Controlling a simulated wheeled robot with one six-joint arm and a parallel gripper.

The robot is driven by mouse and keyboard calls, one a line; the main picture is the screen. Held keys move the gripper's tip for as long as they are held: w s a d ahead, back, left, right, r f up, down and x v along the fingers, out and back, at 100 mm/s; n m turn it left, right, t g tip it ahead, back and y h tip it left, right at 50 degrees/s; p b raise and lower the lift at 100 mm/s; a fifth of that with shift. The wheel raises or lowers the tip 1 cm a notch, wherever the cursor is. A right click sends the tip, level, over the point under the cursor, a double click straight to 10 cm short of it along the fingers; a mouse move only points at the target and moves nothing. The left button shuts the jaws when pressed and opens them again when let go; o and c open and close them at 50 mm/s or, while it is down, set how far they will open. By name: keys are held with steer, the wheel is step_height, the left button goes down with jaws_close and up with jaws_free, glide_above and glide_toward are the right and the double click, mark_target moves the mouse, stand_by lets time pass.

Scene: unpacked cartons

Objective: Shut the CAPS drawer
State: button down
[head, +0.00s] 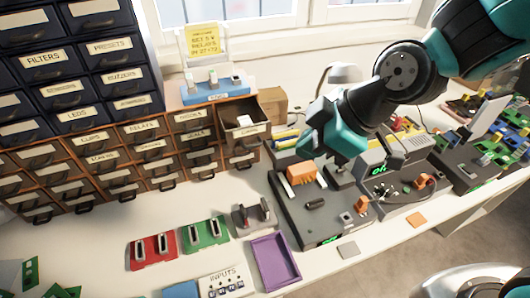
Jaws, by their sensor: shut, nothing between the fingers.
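One small drawer (243,113) stands pulled out at the upper right end of the orange-framed drawer cabinet. Its front carries a pale label too small to read surely, so I cannot confirm that it says CAPS. The inside looks pale. My gripper (340,178) is right of and nearer than this drawer, apart from it, pointing down over a dark grey device. Its fingers are small and partly hidden below the teal wrist; they look shut and empty.
The dark grey device (302,222) with an orange block stands below my gripper. A purple tray (275,262), a red board (153,251) and a green board (205,234) lie in front of the cabinet. A cardboard box (272,103) stands behind the open drawer.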

steer(key=w+a+f+n+t+p, duration=0.1)
steer(key=w+a+f+n, duration=0.1)
steer(key=w+f, duration=0.3)
steer(key=w+a+f+n+p, duration=0.2)
steer(key=w+a+f, duration=0.3)
steer(key=w+f, duration=0.1)
steer(key=shift+w+a+f+t, duration=0.3)
steer(key=shift+f+t, duration=0.1)
steer(key=shift+f, duration=0.1)
